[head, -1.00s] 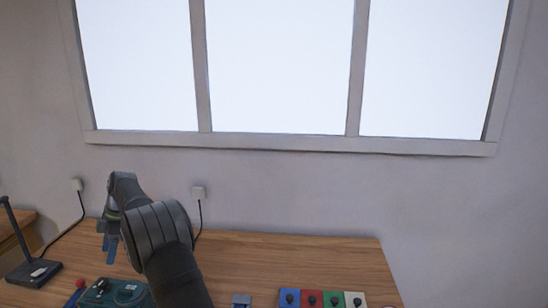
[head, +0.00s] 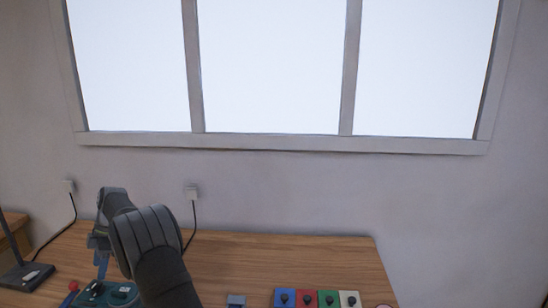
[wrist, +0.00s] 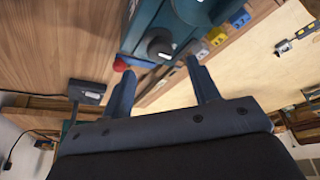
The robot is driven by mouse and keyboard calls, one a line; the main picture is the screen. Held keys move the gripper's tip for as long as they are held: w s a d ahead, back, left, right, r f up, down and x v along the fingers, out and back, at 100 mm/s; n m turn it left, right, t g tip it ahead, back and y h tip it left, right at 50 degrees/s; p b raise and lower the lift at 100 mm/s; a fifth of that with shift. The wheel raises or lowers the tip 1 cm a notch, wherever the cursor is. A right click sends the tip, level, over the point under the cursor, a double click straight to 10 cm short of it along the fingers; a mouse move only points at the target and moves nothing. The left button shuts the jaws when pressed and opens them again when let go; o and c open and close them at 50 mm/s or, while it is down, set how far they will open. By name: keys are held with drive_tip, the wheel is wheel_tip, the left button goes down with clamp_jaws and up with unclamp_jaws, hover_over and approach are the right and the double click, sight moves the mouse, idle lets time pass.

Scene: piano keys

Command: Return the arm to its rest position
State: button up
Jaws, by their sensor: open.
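My arm reaches up from the bottom of the head view and bends over at the left. My gripper (head: 101,272) hangs down over the teal device (head: 122,294) on the wooden table (head: 235,262). In the wrist view my gripper (wrist: 160,72) has its two blue-grey fingers apart, with nothing held between them. The teal device (wrist: 145,25) with its black knob lies beyond the fingertips there. A red ball (wrist: 120,64) shows by the left fingertip. I cannot tell the exact gap between the fingers and the device.
Blue (head: 280,304), red (head: 301,304), green (head: 324,305) and white (head: 345,305) blocks with black knobs stand at the table's front. A small grey block (head: 236,300) is left of them. A black stand (head: 25,276) is at far left. The table's back right is bare.

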sight(96, 284)
drive_tip(key=x, duration=0.5)
drive_tip(key=shift+s+f, duration=0.1)
drive_tip(key=shift+f, duration=0.15)
drive_tip(key=shift+r+m+y, duration=0.15)
drive_tip(key=shift+m+y, duration=0.15)
drive_tip(key=shift+m, duration=0.6)
drive_tip(key=m+t, duration=0.1)
drive_tip(key=m, duration=0.1)
drive_tip(key=m+t, duration=0.1)
drive_tip(key=m, duration=0.1)
drive_tip(key=m+t, duration=0.1)
drive_tip(key=m, duration=0.2)
drive_tip(key=shift+s+d+y, duration=0.1)
drive_tip(key=shift+s+y, duration=0.15)
drive_tip(key=shift+y, duration=0.15)
drive_tip(key=m, duration=0.2)
drive_tip(key=m+t, duration=0.1)
drive_tip(key=m, duration=0.1)
drive_tip(key=shift+s+t, duration=0.2)
drive_tip(key=shift+t, duration=0.1)
drive_tip(key=shift+m+t+h, duration=0.4)
drive_tip(key=shift+m+t, duration=0.4)
drive_tip(key=shift+m, duration=1.3)
drive_tip(key=shift+w+n+g+y, duration=0.15)
drive_tip(key=shift+n+g, duration=0.35)
drive_tip(key=shift+n, duration=0.75)
drive_tip(key=shift+n+g+y, duration=0.15)
drive_tip(key=shift+n+g, duration=0.35)
drive_tip(key=shift+n, duration=1.35)
